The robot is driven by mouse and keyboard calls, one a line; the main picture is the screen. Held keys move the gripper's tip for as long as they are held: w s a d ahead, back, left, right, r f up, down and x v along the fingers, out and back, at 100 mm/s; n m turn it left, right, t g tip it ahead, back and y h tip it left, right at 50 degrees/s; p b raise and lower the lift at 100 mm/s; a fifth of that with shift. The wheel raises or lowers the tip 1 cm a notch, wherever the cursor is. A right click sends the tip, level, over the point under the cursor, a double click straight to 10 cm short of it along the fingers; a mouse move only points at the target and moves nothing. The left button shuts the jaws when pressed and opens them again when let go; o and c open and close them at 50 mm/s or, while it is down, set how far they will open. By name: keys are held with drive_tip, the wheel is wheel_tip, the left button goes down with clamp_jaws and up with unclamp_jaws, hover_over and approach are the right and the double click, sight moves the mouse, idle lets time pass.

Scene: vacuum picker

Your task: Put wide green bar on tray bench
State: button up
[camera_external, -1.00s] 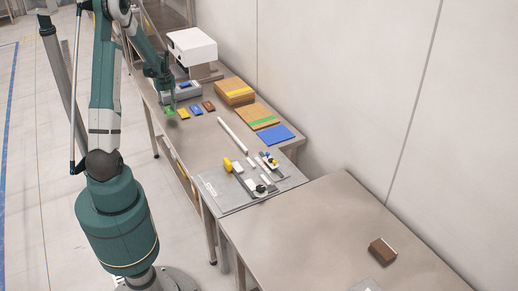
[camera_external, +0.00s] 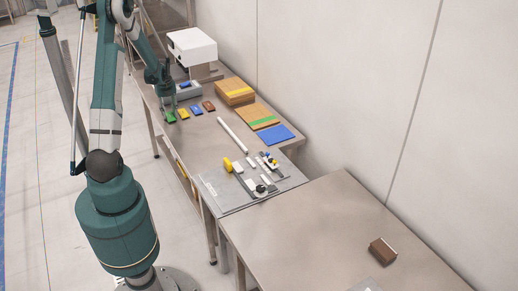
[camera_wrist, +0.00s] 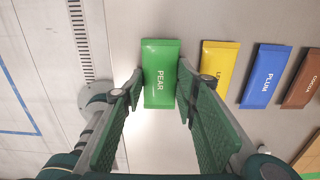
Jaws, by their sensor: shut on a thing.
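The wide green bar (camera_wrist: 161,90), lettered PEAR, lies flat on the far workbench at the left end of a row of coloured bars. In the external view the green bar (camera_external: 171,118) is partly covered by my gripper (camera_external: 168,109). In the wrist view my gripper (camera_wrist: 160,75) has one finger against each long side of the green bar and is shut on it. The bar appears to rest on the bench still. Which surface is the tray bench is not marked; a bare near bench (camera_external: 300,215) stands at lower right.
A yellow bar (camera_wrist: 217,70), a blue bar (camera_wrist: 264,76) lettered PLUM and a brown bar (camera_wrist: 303,78) lie to the right. Behind are cardboard boxes (camera_external: 234,96) and a white machine (camera_external: 192,47). A grey board (camera_external: 213,187) holds several small parts. A brown block (camera_external: 381,252) sits on the near bench.

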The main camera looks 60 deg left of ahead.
sight(170, 116)
drive_tip(key=shift+f, duration=0.2)
drive_tip(key=o, duration=0.9)
drive_tip(key=shift+r, duration=0.2)
drive_tip(key=shift+r+p, duration=0.45)
drive_tip(key=shift+r, duration=5.55)
